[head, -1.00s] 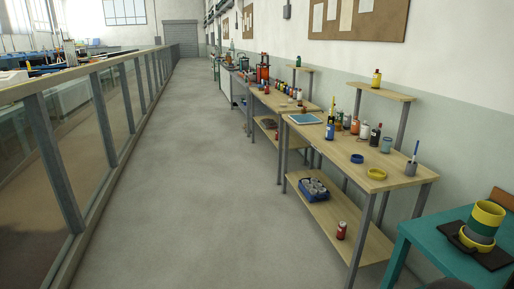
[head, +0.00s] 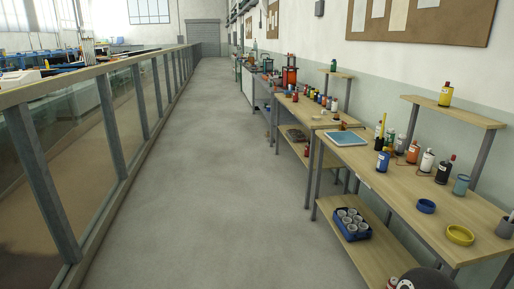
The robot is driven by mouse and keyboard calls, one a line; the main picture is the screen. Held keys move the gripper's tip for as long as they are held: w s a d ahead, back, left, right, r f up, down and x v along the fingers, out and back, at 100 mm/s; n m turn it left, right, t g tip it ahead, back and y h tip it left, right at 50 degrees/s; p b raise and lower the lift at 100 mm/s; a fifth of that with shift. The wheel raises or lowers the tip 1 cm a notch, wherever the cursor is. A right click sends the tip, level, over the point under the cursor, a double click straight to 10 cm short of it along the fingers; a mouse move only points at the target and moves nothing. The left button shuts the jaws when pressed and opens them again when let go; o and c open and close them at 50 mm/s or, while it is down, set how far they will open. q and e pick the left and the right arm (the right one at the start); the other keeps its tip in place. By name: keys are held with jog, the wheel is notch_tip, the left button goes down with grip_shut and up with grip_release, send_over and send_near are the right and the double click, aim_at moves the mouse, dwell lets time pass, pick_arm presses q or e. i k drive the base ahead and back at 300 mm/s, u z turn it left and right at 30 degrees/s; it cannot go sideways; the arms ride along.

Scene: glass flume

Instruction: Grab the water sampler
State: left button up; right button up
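I cannot make out for sure which thing is the water sampler. A red upright device (head: 289,78) stands on the far part of the benches along the right wall, too small to identify. A smaller green and red device (head: 267,66) stands just beyond it. Neither of my grippers is in view. Only a dark rounded shape shows at the bottom edge, right of the middle, and I cannot tell what part it is.
A near wooden bench (head: 400,184) on the right holds bottles, a blue tray (head: 346,138), a blue ring (head: 427,206) and a yellow ring (head: 460,235). Its lower shelf holds a blue crate of cans (head: 350,223). A glass-panelled railing (head: 125,116) runs along the left. The grey floor (head: 210,180) between is clear.

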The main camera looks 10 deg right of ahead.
aim_at(382, 164)
jog(key=z, duration=0.05)
jog(key=i, duration=1.35)
jog(key=z, duration=0.55)
jog(key=i, duration=1.45)
jog(key=z, duration=0.6)
jog(key=i, duration=0.5)
jog(key=z, duration=0.1)
